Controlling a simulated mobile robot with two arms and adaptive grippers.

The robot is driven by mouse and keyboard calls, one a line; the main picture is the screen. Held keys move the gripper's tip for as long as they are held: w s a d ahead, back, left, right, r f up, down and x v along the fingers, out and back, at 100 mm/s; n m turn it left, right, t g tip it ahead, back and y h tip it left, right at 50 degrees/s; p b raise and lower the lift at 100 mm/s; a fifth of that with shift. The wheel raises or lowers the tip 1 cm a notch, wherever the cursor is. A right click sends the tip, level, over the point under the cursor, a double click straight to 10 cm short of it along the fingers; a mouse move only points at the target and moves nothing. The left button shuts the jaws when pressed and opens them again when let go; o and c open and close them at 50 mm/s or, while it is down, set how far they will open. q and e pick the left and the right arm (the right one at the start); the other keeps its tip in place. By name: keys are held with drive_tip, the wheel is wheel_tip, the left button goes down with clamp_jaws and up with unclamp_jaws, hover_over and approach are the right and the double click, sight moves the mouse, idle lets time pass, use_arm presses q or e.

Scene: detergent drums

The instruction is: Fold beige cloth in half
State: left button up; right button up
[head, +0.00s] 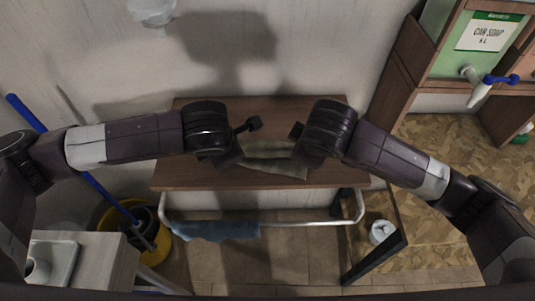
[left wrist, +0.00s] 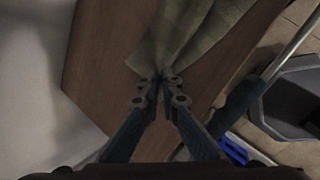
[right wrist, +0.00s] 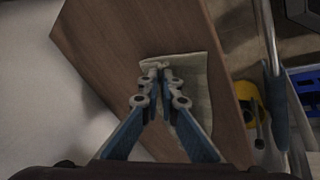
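The beige cloth (head: 270,160) lies on the brown wooden table (head: 215,178), partly hidden by my grippers in the head view. In the left wrist view the cloth (left wrist: 180,40) has folds that run together at the fingertips of my left gripper (left wrist: 160,78), which is shut on its edge. In the right wrist view the cloth (right wrist: 195,90) reaches under my right gripper (right wrist: 157,69). The right fingertips are close together on a bunched, slightly raised bit of its edge. The fingertips are hard to make out in the head view.
A rail (head: 300,223) with a blue cloth (head: 215,231) runs along the table's front. A yellow bucket (head: 117,215) stands at the left, and a shelf with a car soap drum (head: 455,45) at the right. The table is otherwise clear.

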use_arm(q)
drive_tip(key=o, duration=0.5)
drive_tip(key=shift+s+a, duration=0.1)
use_arm(e)
drive_tip(key=o, duration=0.5)
drive_tip(key=shift+s+d, duration=0.1)
drive_tip(key=shift+c, duration=0.2)
use_arm(q)
drive_tip(key=shift+o, duration=1.3)
use_arm(e)
drive_tip(key=shift+o, duration=1.4)
